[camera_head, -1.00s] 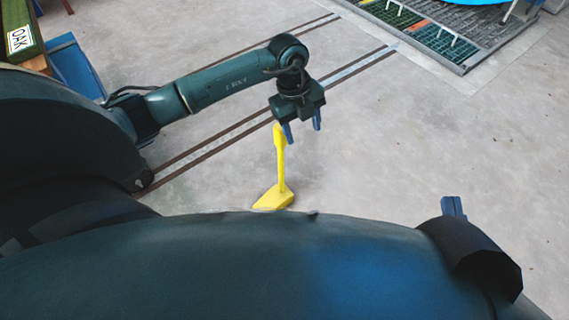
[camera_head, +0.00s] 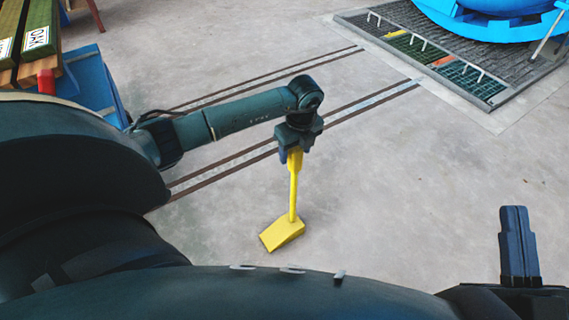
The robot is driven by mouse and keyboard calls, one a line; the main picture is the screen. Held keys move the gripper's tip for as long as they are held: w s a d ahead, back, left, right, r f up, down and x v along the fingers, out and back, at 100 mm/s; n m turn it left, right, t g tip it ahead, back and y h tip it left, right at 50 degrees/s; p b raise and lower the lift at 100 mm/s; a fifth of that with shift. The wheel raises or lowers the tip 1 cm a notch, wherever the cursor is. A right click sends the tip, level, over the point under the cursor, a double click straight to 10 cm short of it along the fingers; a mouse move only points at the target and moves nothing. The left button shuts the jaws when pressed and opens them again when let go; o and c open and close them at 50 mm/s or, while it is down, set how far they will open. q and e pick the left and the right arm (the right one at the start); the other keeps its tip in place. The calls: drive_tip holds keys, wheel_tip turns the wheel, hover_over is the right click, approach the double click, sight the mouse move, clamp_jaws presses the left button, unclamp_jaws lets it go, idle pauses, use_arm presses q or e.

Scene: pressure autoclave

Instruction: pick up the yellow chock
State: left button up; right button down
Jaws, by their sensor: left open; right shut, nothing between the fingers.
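The yellow chock (camera_head: 283,233) stands on the concrete floor, a wedge block with a long upright yellow handle (camera_head: 293,192). My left gripper (camera_head: 291,156) is open and points down at the top of this handle. One finger shows at the left of the handle top. The other finger is hidden, so I cannot tell whether the handle sits fully between them. My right gripper (camera_head: 515,222) is shut and empty at the lower right, well away from the chock.
Dark rails (camera_head: 340,112) run across the floor behind the chock. A grated platform (camera_head: 480,75) with a large blue round object (camera_head: 480,22) is at the top right. Wooden beams (camera_head: 40,35) and a blue bin (camera_head: 95,85) stand at the left. Floor around the chock is clear.

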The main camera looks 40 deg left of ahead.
use_arm(q)
wheel_tip(320, 180, down, 3)
drive_tip(key=shift+a+r+b, duration=0.15)
drive_tip(key=shift+r+b, duration=0.05)
drive_tip(key=shift+b, duration=0.2)
drive_tip(key=shift+f, duration=0.1)
use_arm(e)
drive_tip(key=shift+d+r+n+y, duration=0.1)
drive_tip(key=shift+r+n+y, duration=0.7)
drive_tip(key=shift+r+n, duration=0.1)
use_arm(q)
drive_tip(key=shift+c, duration=0.5)
use_arm(e)
drive_tip(key=shift+t, duration=0.3)
use_arm(q)
clamp_jaws()
drive_tip(key=shift+w, duration=0.15)
